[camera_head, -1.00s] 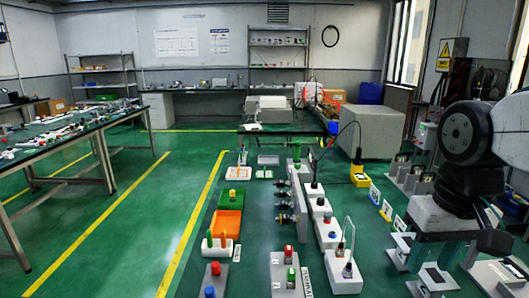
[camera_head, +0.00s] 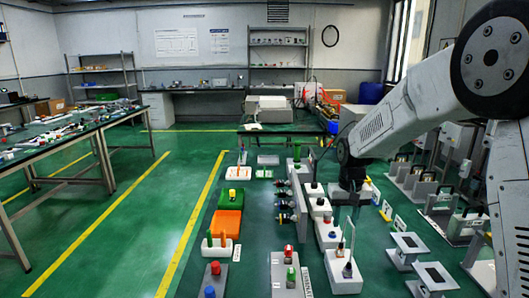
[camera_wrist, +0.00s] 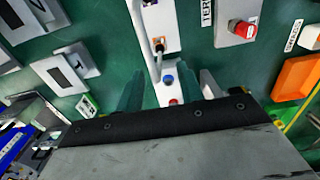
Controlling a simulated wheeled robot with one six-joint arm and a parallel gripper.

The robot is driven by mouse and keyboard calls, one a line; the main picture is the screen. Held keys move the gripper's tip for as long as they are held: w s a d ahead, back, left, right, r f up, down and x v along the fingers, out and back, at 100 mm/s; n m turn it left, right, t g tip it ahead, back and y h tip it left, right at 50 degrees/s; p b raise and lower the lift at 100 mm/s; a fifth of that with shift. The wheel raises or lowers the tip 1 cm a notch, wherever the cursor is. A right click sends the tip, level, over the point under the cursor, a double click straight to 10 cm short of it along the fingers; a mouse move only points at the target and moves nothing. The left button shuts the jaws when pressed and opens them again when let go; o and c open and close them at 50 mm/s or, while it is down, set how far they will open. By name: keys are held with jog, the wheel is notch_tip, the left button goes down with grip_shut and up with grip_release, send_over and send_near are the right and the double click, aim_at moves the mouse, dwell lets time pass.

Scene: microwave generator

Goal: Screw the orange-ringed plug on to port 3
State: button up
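My gripper (camera_wrist: 168,92) points down, its two fingers spread apart with nothing visible held between them. In the head view its end (camera_head: 352,188) is beside the right-hand row of white blocks. A plug (camera_wrist: 160,46) with what looks like an orange-brown ring stands on a white block (camera_wrist: 170,20), ahead of the fingers and apart from them. A pale cable or rod rises beside it. I cannot firmly tell which plug is the orange-ringed one. The grey upright panel (camera_head: 297,190) carries several dark connectors on its left face. Port numbers are too small to read, so port 3 cannot be told.
An orange tray (camera_head: 228,223) and green tray (camera_head: 232,197) lie left of the panel. A grey block with a red button (camera_head: 288,250) stands in front. Grey stands (camera_head: 408,247) are at the right. Green floor is free at the left.

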aim_at(341, 242)
jog(key=shift+f, duration=4.5)
grip_shut()
jog(key=shift+r, duration=3.05)
jog(key=shift+s+a+f, duration=0.15)
jog(key=shift+s+a, duration=0.7)
jog(key=shift+s, duration=0.1)
jog(key=shift+s+a+f, duration=0.1)
jog(key=shift+s+a, duration=0.7)
jog(key=shift+s, duration=0.1)
